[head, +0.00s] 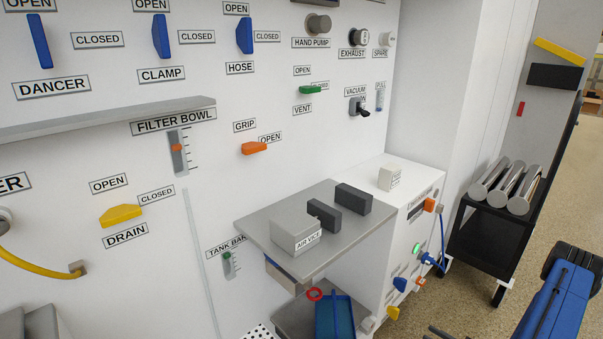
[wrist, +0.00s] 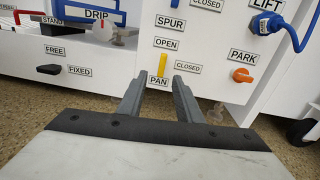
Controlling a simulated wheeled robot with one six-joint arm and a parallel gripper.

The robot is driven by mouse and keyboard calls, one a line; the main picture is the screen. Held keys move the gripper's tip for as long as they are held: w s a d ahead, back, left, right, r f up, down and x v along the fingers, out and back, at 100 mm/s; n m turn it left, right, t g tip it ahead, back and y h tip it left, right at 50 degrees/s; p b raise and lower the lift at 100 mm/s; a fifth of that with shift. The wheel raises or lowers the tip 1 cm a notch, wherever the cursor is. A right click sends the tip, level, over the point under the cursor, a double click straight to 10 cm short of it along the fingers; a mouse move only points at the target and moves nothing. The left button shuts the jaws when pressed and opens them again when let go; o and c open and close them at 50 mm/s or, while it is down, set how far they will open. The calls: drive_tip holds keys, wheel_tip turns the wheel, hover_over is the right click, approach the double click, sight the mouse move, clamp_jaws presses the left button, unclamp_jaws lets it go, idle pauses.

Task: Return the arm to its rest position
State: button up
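My gripper (wrist: 160,84) is in the wrist view with its two grey fingers apart and nothing between them. The fingers point at the lower front of a white cabinet. Behind the gap is a yellow upright handle (wrist: 163,60) above the PAN label (wrist: 158,81). I cannot tell whether the fingertips touch the panel. In the head view, part of my blue arm (head: 552,308) shows at the lower right, apart from the wall panel. Dark tips at the bottom edge there may be my gripper, mostly cut off.
An orange PARK knob (wrist: 242,75) and a blue hose (wrist: 290,32) are right of the gripper. A black FREE/FIXED lever (wrist: 50,69) is left. In the head view, a grey shelf (head: 345,235) juts out, and a black cart (head: 490,240) holds metal rolls. Floor between is open.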

drive_tip(key=w+a+r+n+g+y, duration=0.1)
drive_tip(key=w+a+r+n+g, duration=0.2)
drive_tip(key=r, duration=0.6)
drive_tip(key=a+r+n+g+y, duration=0.2)
drive_tip(key=a+r+n+g, duration=0.25)
drive_tip(key=r, duration=0.35)
drive_tip(key=s+a+r+n+g+h, duration=0.2)
drive_tip(key=a+r+n+g, duration=0.15)
drive_tip(key=a+r, duration=0.4)
drive_tip(key=s+a+r+n+g+h, duration=0.1)
drive_tip(key=s+a+r+n+g, duration=0.25)
drive_tip(key=r, duration=0.65)
drive_tip(key=s+a+r+n+h, duration=0.5)
drive_tip(key=s+a+r+n, duration=0.2)
drive_tip(key=s+a+r, duration=0.3)
drive_tip(key=s+r+n+t+h, duration=0.6)
drive_tip(key=s+r, duration=0.4)
drive_tip(key=s, duration=0.4)
drive_tip(key=shift+s+r+h, duration=0.15)
drive_tip(key=shift+r+h, duration=0.05)
drive_tip(key=shift+h, duration=0.1)
